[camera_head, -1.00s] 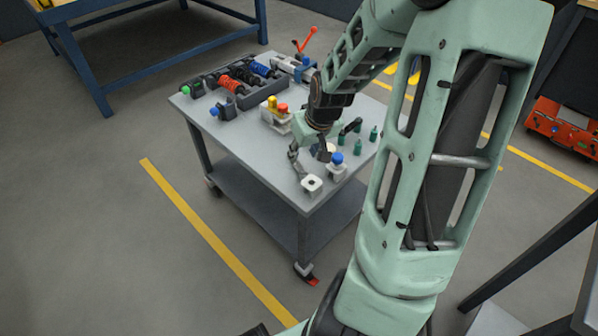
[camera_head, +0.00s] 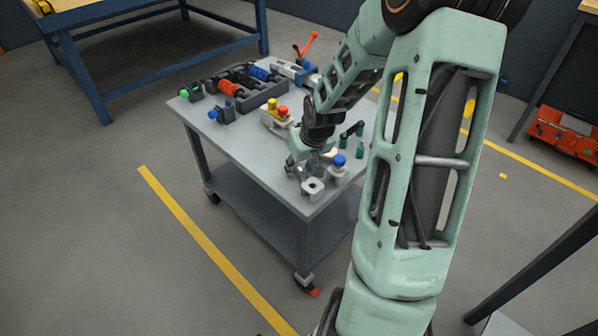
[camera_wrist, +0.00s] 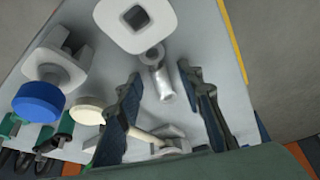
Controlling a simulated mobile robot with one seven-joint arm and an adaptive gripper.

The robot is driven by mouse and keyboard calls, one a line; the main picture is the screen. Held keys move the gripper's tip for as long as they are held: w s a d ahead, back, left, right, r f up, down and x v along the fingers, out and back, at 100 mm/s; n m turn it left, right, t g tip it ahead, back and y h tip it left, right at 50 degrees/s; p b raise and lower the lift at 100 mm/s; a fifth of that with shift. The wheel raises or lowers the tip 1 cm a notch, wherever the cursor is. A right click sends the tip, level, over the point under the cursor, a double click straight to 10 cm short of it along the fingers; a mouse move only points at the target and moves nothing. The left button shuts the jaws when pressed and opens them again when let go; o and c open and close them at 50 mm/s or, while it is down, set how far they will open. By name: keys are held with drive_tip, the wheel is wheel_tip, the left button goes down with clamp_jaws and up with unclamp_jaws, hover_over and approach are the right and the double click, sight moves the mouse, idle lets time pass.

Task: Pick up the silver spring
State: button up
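A small silver piece (camera_wrist: 163,84), a short cylinder with a ring at one end, lies on the grey cart top in the wrist view. It looks like the silver spring, but its coils are too fine to make out. My gripper (camera_wrist: 160,74) is open, with one finger on each side of the piece's line. No contact shows, and the height between fingers and piece is hard to tell. In the head view my gripper (camera_head: 304,163) is low over the cart's front part, and the silver piece cannot be made out there.
A white block with a square hole (camera_wrist: 137,20) stands close beyond the silver piece. A blue-capped white fitting (camera_wrist: 40,102) and a cream knob on a rod (camera_wrist: 90,110) are to the left. Farther back on the cart (camera_head: 250,150) is a rack with coloured springs (camera_head: 240,84).

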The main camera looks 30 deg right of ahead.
clamp_jaws()
drive_tip(key=shift+r, duration=0.1)
